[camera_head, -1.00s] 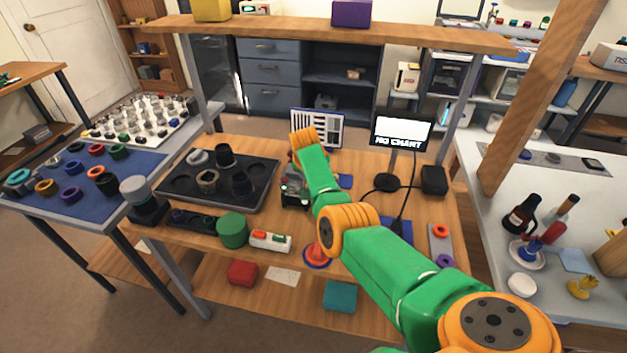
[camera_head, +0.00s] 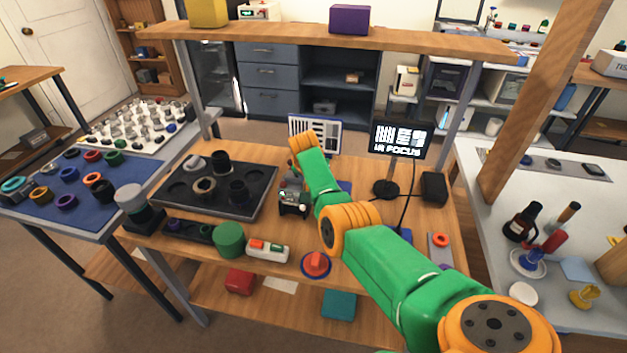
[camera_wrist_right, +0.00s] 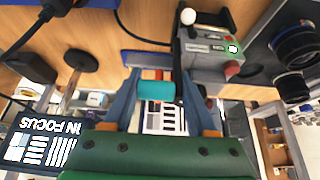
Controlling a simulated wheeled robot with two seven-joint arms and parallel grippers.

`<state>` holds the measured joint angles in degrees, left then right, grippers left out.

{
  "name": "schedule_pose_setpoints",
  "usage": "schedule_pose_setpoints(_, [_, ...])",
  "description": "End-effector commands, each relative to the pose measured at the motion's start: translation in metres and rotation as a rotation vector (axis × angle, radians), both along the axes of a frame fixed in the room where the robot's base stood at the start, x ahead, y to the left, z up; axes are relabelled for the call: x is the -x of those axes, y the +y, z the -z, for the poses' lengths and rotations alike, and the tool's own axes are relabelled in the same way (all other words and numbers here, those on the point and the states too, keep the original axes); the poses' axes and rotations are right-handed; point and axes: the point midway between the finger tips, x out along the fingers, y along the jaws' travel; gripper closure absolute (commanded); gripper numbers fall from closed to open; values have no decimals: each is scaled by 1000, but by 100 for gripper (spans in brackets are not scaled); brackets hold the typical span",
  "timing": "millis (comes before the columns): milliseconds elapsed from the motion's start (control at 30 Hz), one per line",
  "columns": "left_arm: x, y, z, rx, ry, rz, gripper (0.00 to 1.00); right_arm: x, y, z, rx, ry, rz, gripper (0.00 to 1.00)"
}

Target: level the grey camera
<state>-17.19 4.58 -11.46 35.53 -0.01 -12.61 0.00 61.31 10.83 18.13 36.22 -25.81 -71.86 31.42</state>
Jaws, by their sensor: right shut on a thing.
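The grey camera (camera_head: 292,205) stands on the wooden bench, partly hidden behind my right arm. In the right wrist view the grey camera (camera_wrist_right: 212,42) appears upside down, with a white knob, a red knob and a lit green spot. My right gripper (camera_wrist_right: 160,98) is shut on a teal cylindrical knob (camera_wrist_right: 157,91) beside the camera. How the knob joins the camera is hard to see. A monitor (camera_head: 398,141) on the bench shows a bar pattern and "IN FOCUS"; it also shows in the wrist view (camera_wrist_right: 40,145). A test chart (camera_head: 315,131) stands behind the camera. My left gripper is not in view.
A black tray (camera_head: 262,200) with lens parts lies left of the camera. A green cylinder (camera_head: 229,239), a white box with coloured buttons (camera_head: 267,250) and a red knob on a blue disc (camera_head: 316,264) line the front edge. A black box (camera_head: 433,188) stands right of the monitor.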

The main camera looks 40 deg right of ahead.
Motion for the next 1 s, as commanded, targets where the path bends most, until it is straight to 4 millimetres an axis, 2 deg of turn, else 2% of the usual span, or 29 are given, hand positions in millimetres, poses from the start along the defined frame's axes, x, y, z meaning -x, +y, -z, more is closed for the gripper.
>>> schedule_pose_setpoints(300, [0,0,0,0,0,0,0,1,-3,0,8,4,4,100])
schedule_pose_setpoints(333, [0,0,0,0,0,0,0,1,-3,0,8,4,4,40])
schedule_pose_setpoints(400, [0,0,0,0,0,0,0,1,-2,0,6,4,3,22])
schedule_pose_setpoints(867, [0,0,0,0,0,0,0,1,0,1,1,3,1,22])
schedule_pose_setpoints(1000, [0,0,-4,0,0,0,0,2,2,-5,2,1,0,22])
